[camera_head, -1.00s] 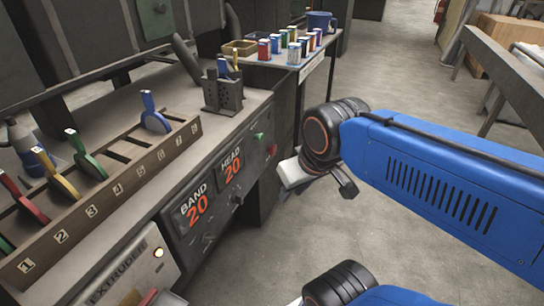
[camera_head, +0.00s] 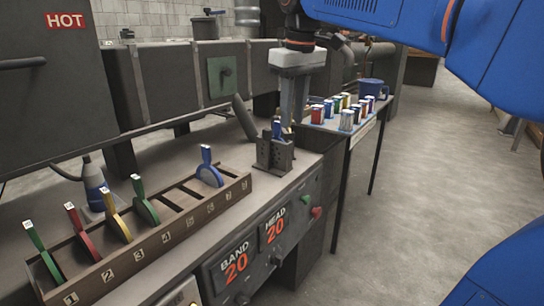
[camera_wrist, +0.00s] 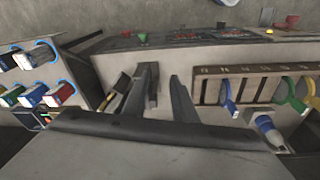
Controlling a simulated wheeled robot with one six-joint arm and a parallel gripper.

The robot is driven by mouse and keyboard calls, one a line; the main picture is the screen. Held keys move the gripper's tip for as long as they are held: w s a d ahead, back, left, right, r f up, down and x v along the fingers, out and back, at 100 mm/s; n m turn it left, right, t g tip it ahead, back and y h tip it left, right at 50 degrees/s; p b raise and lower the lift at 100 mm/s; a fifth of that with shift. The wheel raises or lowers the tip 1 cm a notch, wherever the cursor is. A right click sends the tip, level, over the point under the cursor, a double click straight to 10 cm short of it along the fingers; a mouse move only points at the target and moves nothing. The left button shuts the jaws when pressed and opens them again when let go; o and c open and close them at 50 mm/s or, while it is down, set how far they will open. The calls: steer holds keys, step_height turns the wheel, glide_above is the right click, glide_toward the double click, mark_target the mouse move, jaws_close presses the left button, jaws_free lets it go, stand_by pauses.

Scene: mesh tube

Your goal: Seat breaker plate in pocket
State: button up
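A wooden numbered rack (camera_head: 165,235) holds several round plates with upright handles: a green one (camera_head: 40,250) at slot 1, then red (camera_head: 80,230), yellow (camera_head: 118,220), green (camera_head: 145,203) and, apart on the right, blue (camera_head: 209,170). Empty slots lie between the last two. The blue plate (camera_wrist: 230,98) and a green plate (camera_wrist: 293,97) also show in the wrist view. My gripper (camera_wrist: 165,85) is open and empty, its two dark fingers apart. In the head view my gripper (camera_head: 291,110) points down near the pen holder, right of the rack. I cannot identify the pocket.
A dark perforated holder (camera_head: 274,155) with tools stands on the bench near my gripper. A blue-grey bottle (camera_head: 95,185) stands behind the rack. Machine housing lines the back; right floor is clear.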

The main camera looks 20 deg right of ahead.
steer(key=w+a+r+n+g, duration=0.2)
steer(key=w+a+r+n, duration=0.15)
steer(key=w+r, duration=0.7)
glide_toward(267, 129)
steer(key=shift+m, duration=0.35)
steer(key=f, duration=0.5)
steer(key=shift+w+a, duration=0.25)
steer(key=shift+s+d+f, duration=0.1)
steer(key=shift+s+f, duration=0.05)
steer(key=shift+f, duration=1.2)
steer(key=shift+s+d+f, duration=0.1)
steer(key=shift+s+f, duration=0.1)
steer(key=shift+f, duration=1.15)
jaws_close()
steer(key=shift+r, duration=0.1)
